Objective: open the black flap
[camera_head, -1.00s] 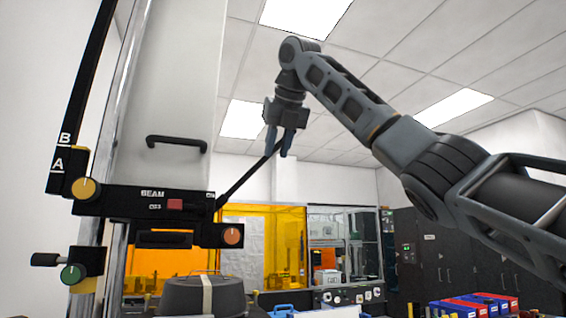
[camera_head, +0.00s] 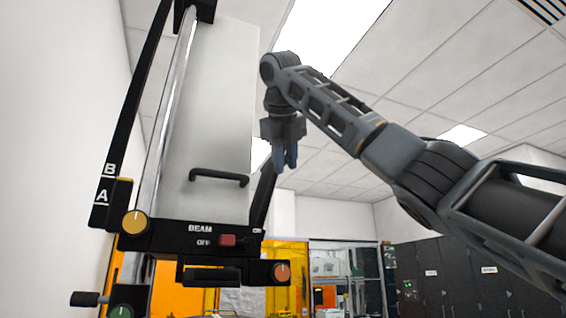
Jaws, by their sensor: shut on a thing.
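The black flap (camera_head: 263,198) shows nearly edge-on as a narrow dark strip. It rises steeply, leaning a little to the right, from the right end of the black BEAM housing (camera_head: 180,238). My gripper (camera_head: 286,160) points down with its blue fingers shut at the flap's upper end. The fingers hide that end of the flap. The housing carries a red OFF switch (camera_head: 228,240).
The white instrument column (camera_head: 218,100) with a black handle (camera_head: 218,177) stands left of the flap. Dark cabinets (camera_head: 460,275) stand far back right. The space right of the flap is open.

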